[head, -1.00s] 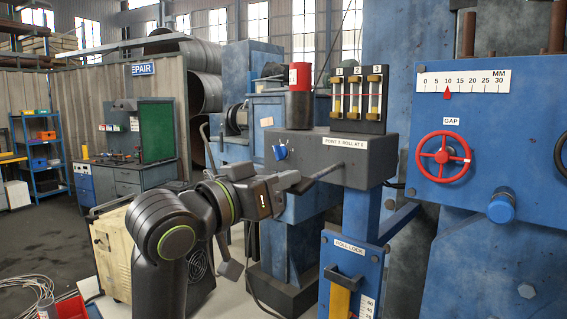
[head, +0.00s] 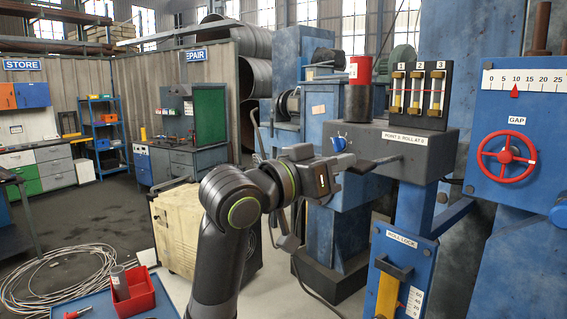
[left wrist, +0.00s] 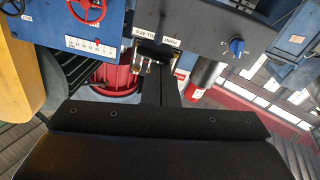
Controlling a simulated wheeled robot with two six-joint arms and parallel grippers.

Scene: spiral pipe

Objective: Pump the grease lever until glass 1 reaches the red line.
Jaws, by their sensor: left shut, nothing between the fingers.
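The gauge panel (head: 418,119) carries three narrow sight glasses numbered 1 to 3, with a red line across them. Glass 1 (head: 398,92) is at the left; its fill level is too small to read surely. The panel and a red-topped dark canister (head: 359,95) stand on a grey box (head: 420,158). A dark bar, seemingly the grease lever (head: 386,162), juts left from the box front. My left gripper (head: 346,166) is shut and empty at the bar's left end; I cannot tell whether they touch. Its closed fingers (left wrist: 169,88) show in the left wrist view. My right gripper is out of view.
A blue knob (head: 339,145) sits on the box's left end. The roll lock plate (head: 404,262) with a yellow piece is below. A red handwheel (head: 507,157) is at right. A blue table with a red bin (head: 138,291) is at lower left.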

